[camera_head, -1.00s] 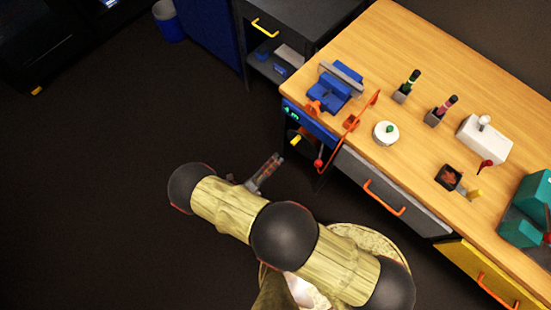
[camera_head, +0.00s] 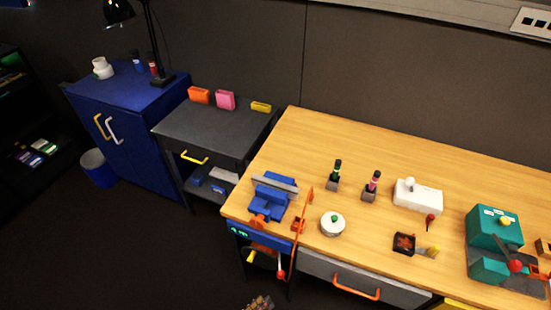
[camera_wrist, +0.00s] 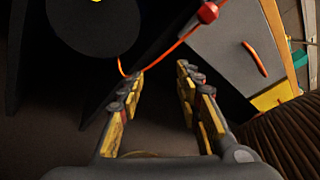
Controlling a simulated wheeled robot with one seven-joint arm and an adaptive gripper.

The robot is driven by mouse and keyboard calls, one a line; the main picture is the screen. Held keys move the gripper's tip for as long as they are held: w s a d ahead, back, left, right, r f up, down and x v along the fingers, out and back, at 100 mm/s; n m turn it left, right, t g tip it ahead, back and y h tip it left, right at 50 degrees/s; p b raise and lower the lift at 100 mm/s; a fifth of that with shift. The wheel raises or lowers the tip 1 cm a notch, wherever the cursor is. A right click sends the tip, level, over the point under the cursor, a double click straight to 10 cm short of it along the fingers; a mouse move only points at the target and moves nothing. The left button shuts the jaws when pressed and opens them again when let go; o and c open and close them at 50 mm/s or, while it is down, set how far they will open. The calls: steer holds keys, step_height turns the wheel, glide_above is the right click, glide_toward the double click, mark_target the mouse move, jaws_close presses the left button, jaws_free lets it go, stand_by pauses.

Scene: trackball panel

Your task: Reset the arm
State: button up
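My gripper (camera_wrist: 160,76) is open in the wrist view, its two yellow-and-grey fingers apart with nothing between them. It is low in front of the workbench, below the tabletop level. In the head view only a small part of my gripper (camera_head: 261,302) shows at the bottom edge, below the bench's left front corner; the rest of my arm is out of that view. In the wrist view, a grey drawer front (camera_wrist: 222,52) with an orange handle is beyond the fingers, to the right. A red knob (camera_wrist: 208,12) on an orange rod is above the fingertips.
The wooden workbench (camera_head: 300,150) carries a blue vise (camera_head: 272,197), a white box with a knob (camera_head: 418,197), a round white button base (camera_head: 332,224) and a teal machine (camera_head: 492,228). A dark cart (camera_head: 215,130) and blue cabinet (camera_head: 135,105) stand left. Dark floor is open at lower left.

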steer(key=d+r+m+g+y, duration=0.3)
steer(key=r+m+g, duration=0.3)
steer(key=r+m, duration=0.75)
steer(key=d+r+m+g+y, duration=0.35)
steer(key=r+m+g, duration=0.35)
steer(key=r+m, duration=0.65)
steer(key=d+r+m+t+y, duration=0.2)
steer(key=d+r+m+t, duration=0.1)
steer(key=d+r, duration=0.6)
steer(key=d+r+m+t+y, duration=0.2)
steer(key=d+r+m+t, duration=0.2)
steer(key=r, duration=1.1)
steer(key=d+m, duration=0.2)
steer(key=d, duration=0.2)
steer(key=shift+w+d, duration=0.15)
steer(key=shift+d, duration=0.2)
